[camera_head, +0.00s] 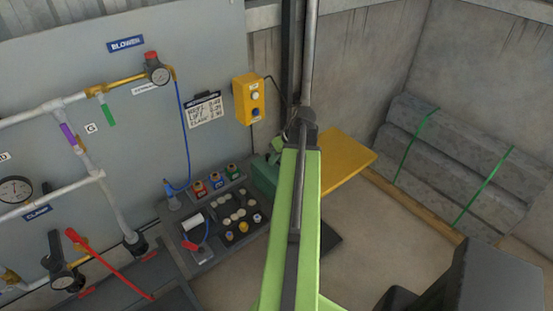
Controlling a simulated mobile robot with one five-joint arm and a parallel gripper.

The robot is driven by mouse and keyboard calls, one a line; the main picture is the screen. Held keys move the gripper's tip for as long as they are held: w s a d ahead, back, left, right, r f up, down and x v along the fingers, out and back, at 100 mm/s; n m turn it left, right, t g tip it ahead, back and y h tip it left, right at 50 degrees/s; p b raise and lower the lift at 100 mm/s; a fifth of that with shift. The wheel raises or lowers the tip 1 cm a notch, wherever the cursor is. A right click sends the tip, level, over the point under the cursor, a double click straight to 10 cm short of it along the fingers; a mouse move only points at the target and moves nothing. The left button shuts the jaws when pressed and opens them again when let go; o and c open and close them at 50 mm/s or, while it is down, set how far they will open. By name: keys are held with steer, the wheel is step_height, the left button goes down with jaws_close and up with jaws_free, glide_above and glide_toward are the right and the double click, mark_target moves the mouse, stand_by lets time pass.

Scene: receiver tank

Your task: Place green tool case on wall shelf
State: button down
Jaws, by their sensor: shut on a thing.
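The green tool case (265,174) shows as a dark green block just left of my arm, near the back wall. My arm hides its right part. My gripper (277,152) is at the far end of the arm, mostly hidden by the arm, and is shut on the case at its upper side. A flat yellow panel (347,165), which looks like the wall shelf, juts out to the right of my arm. Its left end is hidden behind the arm. The case is left of the panel's visible part.
A black tray (238,222) of small round parts and several coloured blocks lies left of the case. A yellow switch box (249,98) hangs on the wall above. Pipes and a red-handled valve (72,237) fill the left. Strapped grey logs (453,165) lie right.

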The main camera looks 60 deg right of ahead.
steer(key=shift+f, duration=0.15)
steer(key=c, duration=1.5)
jaws_free()
steer(key=shift+o, duration=0.2)
steer(key=p+v, duration=1.1)
steer(key=v, duration=0.1)
steer(key=shift+r, duration=0.2)
